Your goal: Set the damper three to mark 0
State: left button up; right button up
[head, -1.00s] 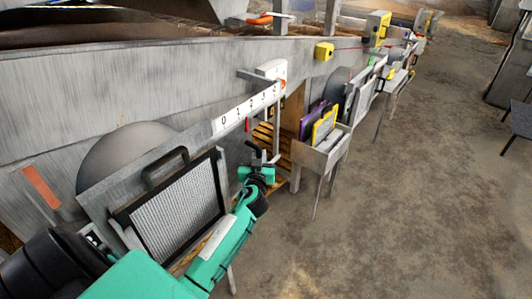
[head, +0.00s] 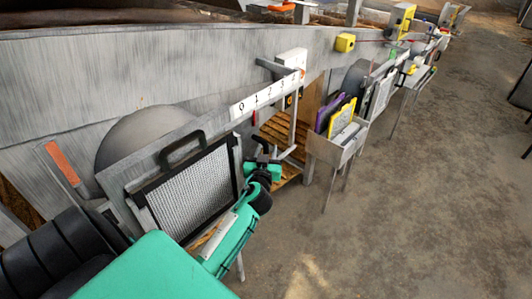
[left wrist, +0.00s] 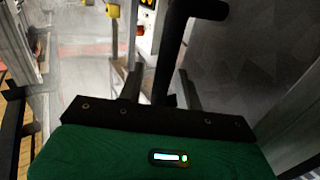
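A white scale strip (head: 265,95) with numerals starting at 0 on the left runs along the grey trough wall in the head view. A white block (head: 291,62) stands at its right end, with an orange mark near it. A pale metal bar (head: 292,125) hangs below that end. My left gripper (head: 266,158) is below the scale, beside the bar; contact is unclear. In the left wrist view its two fingers (left wrist: 160,88) stand apart, with a dark curved bar (left wrist: 180,40) in front or between them. My right gripper is not in view.
A framed mesh screen (head: 195,190) with a black handle stands left of my gripper. A grey bin (head: 335,150) holding purple and yellow panels stands to the right. A yellow box (head: 345,42) sits on the trough edge.

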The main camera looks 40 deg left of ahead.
pick_arm(q)
jog(key=b+v, duration=0.5)
jog(key=v, duration=0.9)
jog(key=shift+w, duration=0.1)
